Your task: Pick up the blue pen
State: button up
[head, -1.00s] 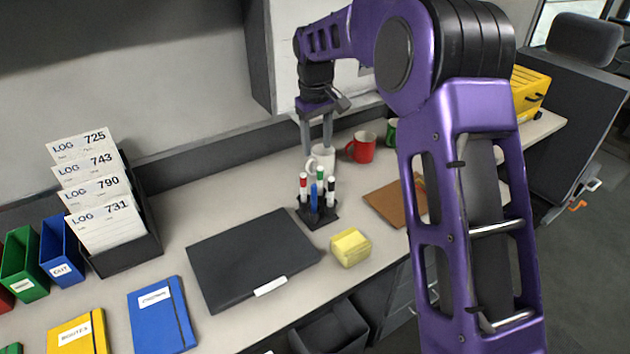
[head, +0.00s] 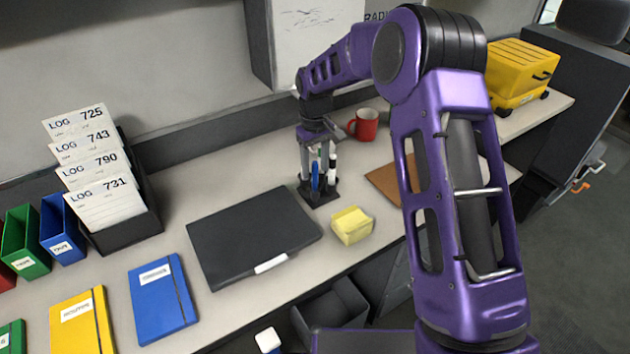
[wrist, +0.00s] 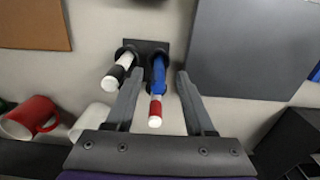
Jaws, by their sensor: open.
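The blue pen (head: 315,178) stands upright in a small black pen holder (head: 319,198) on the desk.
A red mug (head: 364,124) stands behind the holder, and a white mug (wrist: 92,119) shows in the wrist view. A black folder (head: 250,235) lies left of the holder. A yellow note block (head: 351,226) sits in front and a brown clipboard (head: 385,185) to the right.

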aim_at(315, 179)
notch_tip(315, 179, down, 5)
jog(key=shift+w+f, duration=0.1)
grip_shut()
dwell(0.3)
